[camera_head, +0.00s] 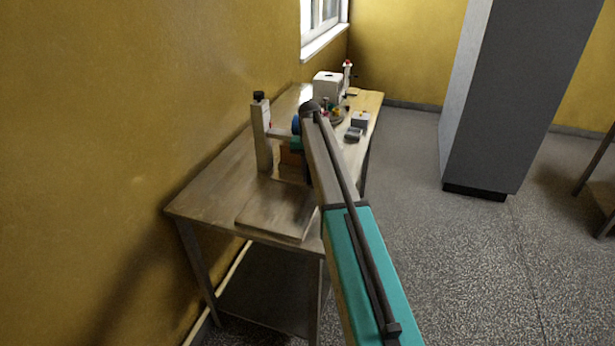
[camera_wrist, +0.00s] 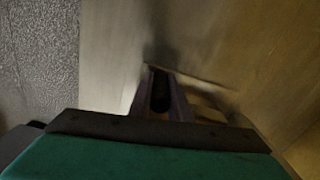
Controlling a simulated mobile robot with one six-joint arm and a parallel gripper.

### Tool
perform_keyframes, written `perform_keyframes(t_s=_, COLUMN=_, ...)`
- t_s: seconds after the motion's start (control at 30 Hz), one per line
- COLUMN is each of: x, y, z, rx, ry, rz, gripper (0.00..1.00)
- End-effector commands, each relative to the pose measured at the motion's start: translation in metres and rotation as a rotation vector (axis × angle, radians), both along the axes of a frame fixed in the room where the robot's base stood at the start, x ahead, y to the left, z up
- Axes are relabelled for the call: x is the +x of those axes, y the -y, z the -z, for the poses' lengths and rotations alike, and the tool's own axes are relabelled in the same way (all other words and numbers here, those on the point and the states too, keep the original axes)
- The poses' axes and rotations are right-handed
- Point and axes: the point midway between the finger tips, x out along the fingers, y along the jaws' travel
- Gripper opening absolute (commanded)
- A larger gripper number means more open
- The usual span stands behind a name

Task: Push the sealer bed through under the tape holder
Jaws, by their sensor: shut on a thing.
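A wooden upright (camera_head: 262,138) with a black knob stands on the table's wall side, apparently the tape holder. A flat wooden board (camera_head: 272,212), likely the sealer bed, lies at the near end in front of it. An orange-brown block (camera_head: 291,158) shows beside the upright, partly behind my arm. My gripper points down beside the upright; my arm hides its fingertips in the head view. In the wrist view my gripper (camera_wrist: 160,96) is shut around a narrow dark piece. Whether that piece belongs to the bed cannot be told.
The wooden table (camera_head: 210,188) runs along the yellow wall. Farther back are a white box (camera_head: 328,86), several small coloured items and a grey-white device (camera_head: 360,120). A tall grey cabinet (camera_head: 520,95) stands right. The floor between is clear.

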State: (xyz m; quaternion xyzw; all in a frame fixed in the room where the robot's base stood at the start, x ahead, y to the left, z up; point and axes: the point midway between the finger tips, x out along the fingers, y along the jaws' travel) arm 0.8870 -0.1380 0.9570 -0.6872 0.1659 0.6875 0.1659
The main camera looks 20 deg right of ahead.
Motion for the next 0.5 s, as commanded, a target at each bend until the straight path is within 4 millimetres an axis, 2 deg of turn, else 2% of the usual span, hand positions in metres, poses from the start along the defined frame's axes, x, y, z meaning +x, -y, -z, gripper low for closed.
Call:
perform_keyframes(t_s=0.03, x=0.0, y=0.0001, z=0.0, rx=0.0, ry=0.001, rz=0.001, gripper=0.19)
perform_keyframes(t_s=0.13, x=-0.0001, y=0.0, z=0.0, rx=0.0, ry=0.001, rz=0.001, gripper=0.35)
perform_keyframes(t_s=0.5, x=0.0, y=-0.0008, z=-0.0015, rx=0.0, ry=0.0, rz=0.0, gripper=0.36)
